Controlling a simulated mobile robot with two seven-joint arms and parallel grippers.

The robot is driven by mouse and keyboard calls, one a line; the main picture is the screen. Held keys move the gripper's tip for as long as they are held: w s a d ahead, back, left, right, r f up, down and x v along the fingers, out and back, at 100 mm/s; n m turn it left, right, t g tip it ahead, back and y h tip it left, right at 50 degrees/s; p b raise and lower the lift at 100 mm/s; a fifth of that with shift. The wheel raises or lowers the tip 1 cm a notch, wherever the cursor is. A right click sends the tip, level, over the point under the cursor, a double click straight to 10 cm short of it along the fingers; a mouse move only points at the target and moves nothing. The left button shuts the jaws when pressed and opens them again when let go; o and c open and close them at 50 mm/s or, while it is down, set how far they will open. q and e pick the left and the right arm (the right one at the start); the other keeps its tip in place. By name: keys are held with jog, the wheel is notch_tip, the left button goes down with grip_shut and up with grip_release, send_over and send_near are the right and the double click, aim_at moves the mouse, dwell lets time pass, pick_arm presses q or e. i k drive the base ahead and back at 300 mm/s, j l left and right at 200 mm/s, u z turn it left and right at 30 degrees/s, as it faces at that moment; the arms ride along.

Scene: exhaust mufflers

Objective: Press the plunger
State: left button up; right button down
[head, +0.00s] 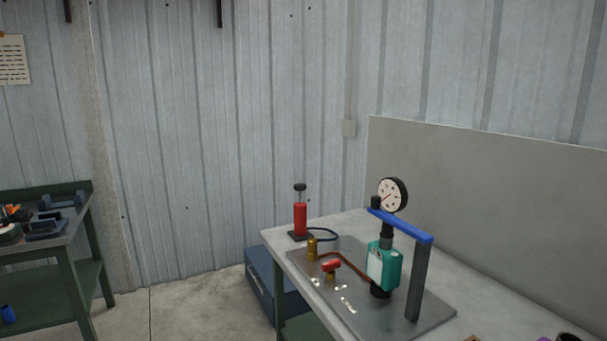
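A red pump cylinder (300,218) stands upright on a small dark base at the far left corner of the grey workbench. Its plunger, a thin rod with a black knob (300,187) on top, sticks up above the cylinder. A dark blue hose (323,234) runs from the pump toward a brass fitting (311,247). Neither of my grippers shows in the head view.
On a metal plate (346,305) stand a teal unit (383,266) with a dial gauge (393,194), a blue bar (402,226) on a dark post, and a red-handled valve (330,266). A blue box (272,284) sits beside the bench. Another bench (52,252) is at left.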

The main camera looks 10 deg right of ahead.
aim_at(300, 187)
jog(key=i+j+z, duration=0.3)
jog(key=i+j, duration=0.5)
jog(key=i, duration=0.2)
jog(key=i+j+z, duration=0.25)
jog(key=i+j, duration=0.65)
jog(key=j, duration=0.1)
